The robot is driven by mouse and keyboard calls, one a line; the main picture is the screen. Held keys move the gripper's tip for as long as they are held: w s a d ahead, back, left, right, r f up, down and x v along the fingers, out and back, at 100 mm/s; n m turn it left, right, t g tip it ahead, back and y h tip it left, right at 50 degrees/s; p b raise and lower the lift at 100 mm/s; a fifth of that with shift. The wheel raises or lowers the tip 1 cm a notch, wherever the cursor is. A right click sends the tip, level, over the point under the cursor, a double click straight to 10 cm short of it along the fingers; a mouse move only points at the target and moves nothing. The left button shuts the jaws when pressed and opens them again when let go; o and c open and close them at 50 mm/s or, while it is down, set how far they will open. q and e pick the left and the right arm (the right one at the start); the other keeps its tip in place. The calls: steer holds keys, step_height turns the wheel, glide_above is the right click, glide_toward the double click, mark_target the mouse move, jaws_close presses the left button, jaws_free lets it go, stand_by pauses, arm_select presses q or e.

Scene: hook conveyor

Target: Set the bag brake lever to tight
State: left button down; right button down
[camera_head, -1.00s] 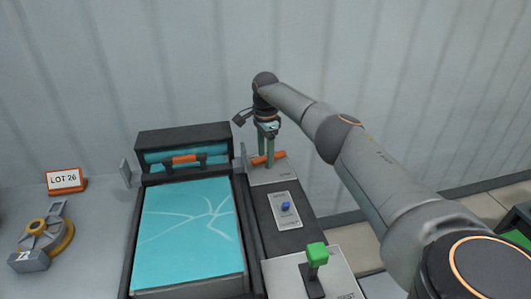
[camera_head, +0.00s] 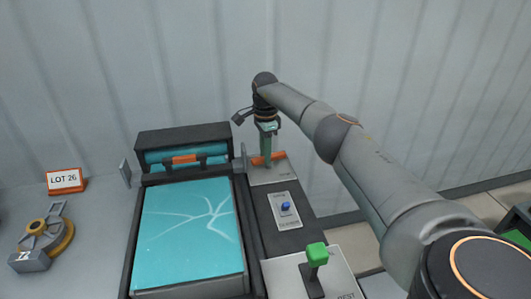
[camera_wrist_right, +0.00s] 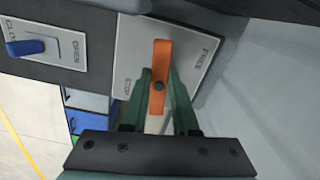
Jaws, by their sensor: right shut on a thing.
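An orange lever handle (camera_head: 262,158) sits on a grey plate at the back of the dark panel. In the right wrist view the orange lever (camera_wrist_right: 161,60) lies between labels that look like STOP and FREE. My right gripper (camera_head: 267,161) reaches down to it from above. In the right wrist view its green fingers (camera_wrist_right: 159,80) are shut on the orange lever, one on each side. No lever shows a readable TIGHT label, so I cannot tell which is the bag brake. My left gripper is not in view.
A small blue switch (camera_head: 286,206) and a green-knobbed lever (camera_head: 316,255) stand nearer on the same panel. A teal-topped bed (camera_head: 187,230) lies to the left. A LOT 26 sign (camera_head: 65,180) and a grey and yellow device (camera_head: 45,240) are farther left.

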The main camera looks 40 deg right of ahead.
steer(key=shift+m, duration=1.1)
steer(key=c, duration=0.7)
jaws_free()
steer(key=shift+w+r, duration=0.1)
step_height(320, 180, up, 12)
steer(key=shift+r+p, duration=0.2)
steer(key=shift+p, duration=0.1)
steer(key=shift+f, duration=0.1)
